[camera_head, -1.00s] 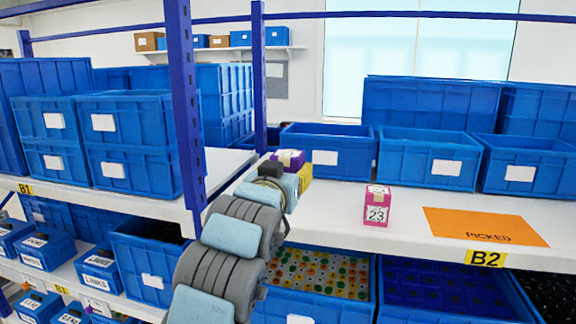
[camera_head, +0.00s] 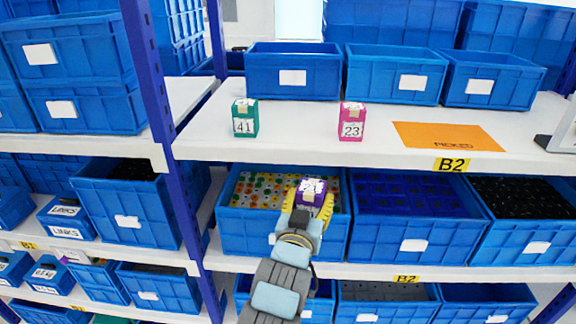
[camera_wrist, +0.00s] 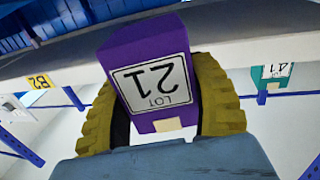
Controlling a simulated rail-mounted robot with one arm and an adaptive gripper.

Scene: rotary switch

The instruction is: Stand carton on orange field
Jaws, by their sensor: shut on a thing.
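My gripper (camera_head: 308,206) has yellow fingers shut on a purple carton (camera_head: 311,190) with a white label. It holds the carton in front of the shelf, below the level of the top board. In the wrist view the purple carton (camera_wrist: 155,70) sits between both fingers, its "LOT 21" label upside down in the picture. The orange field (camera_head: 449,136), marked "PICKED", lies flat and bare on the board, up and to the right of my gripper. A green carton (camera_head: 245,118) labelled 41 and a pink carton (camera_head: 351,121) labelled 23 stand upright on the board.
Blue bins (camera_head: 393,75) line the back of the board. An open bin (camera_head: 283,240) of coloured pieces is behind my gripper, below the board's front edge. A blue upright post (camera_head: 160,130) stands at left. A grey stand (camera_head: 557,135) is right of the orange field.

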